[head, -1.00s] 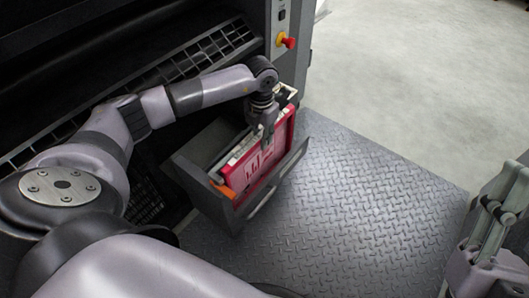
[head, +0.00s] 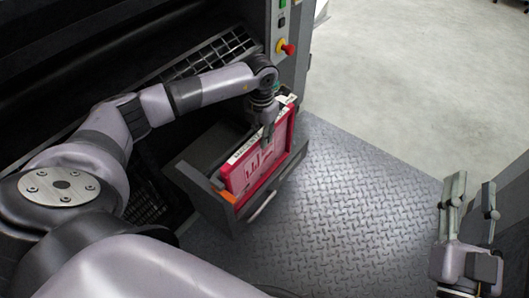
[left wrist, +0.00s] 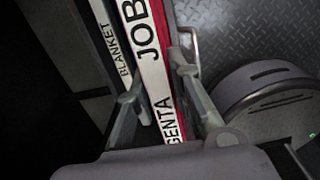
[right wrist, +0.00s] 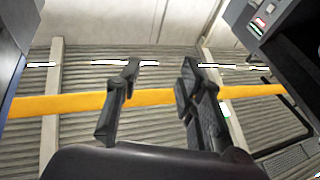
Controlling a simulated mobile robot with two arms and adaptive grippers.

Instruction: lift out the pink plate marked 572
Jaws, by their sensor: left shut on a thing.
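The pink plate (head: 250,172) stands upright in an open grey drawer (head: 210,200); its lower part is hidden behind the drawer front. Its white edge strip (left wrist: 150,65) in the left wrist view reads "JOB" and "...GENTA"; I cannot read the number 572. My left gripper (head: 268,138) is at the plate's top edge, and in the left wrist view its fingers (left wrist: 158,85) are shut on either side of the strip. My right gripper (head: 470,195) is empty and away at the right, its fingers (right wrist: 158,75) apart.
A white-edged piece reading "BLANKET" (left wrist: 112,45) stands beside the plate. An orange part (head: 243,214) shows at the drawer's near corner. A red emergency button (head: 288,48) is on the machine post behind. The tread-plate floor (head: 350,190) is clear.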

